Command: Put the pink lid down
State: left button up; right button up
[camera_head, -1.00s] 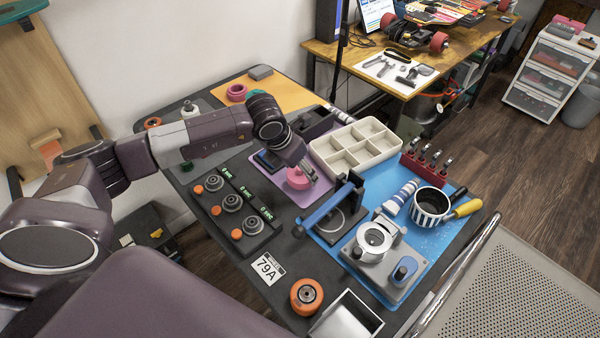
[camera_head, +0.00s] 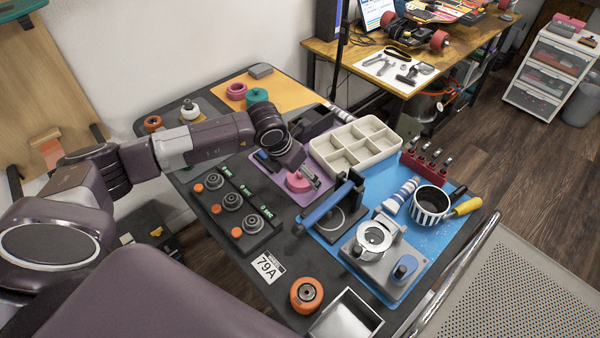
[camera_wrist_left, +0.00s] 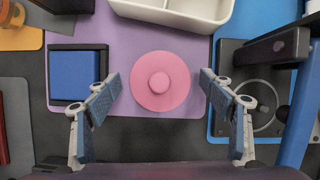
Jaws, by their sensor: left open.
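The pink lid (camera_wrist_left: 160,81) is a round disc with a small knob on top. It lies flat on the purple mat (camera_wrist_left: 190,35) in the left wrist view. In the head view the pink lid (camera_head: 298,182) is partly covered by my left gripper (camera_head: 308,176). In the left wrist view my left gripper (camera_wrist_left: 160,95) is open, with one finger on each side of the lid and a visible gap to it on both sides. My right gripper is not in view.
A blue block in a dark frame (camera_wrist_left: 78,75) lies left of the lid. The cream compartment tray (camera_head: 355,145) stands behind it. A blue-handled press (camera_head: 340,205) stands close on the right. Bare dark table lies in front of the mat.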

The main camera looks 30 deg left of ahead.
pick_arm(q)
jog(key=shift+r, duration=0.25)
jog(key=b+v, duration=0.1)
jog(key=v, duration=1)
jog(key=shift+s+r, duration=0.2)
jog(key=shift+r, duration=0.15)
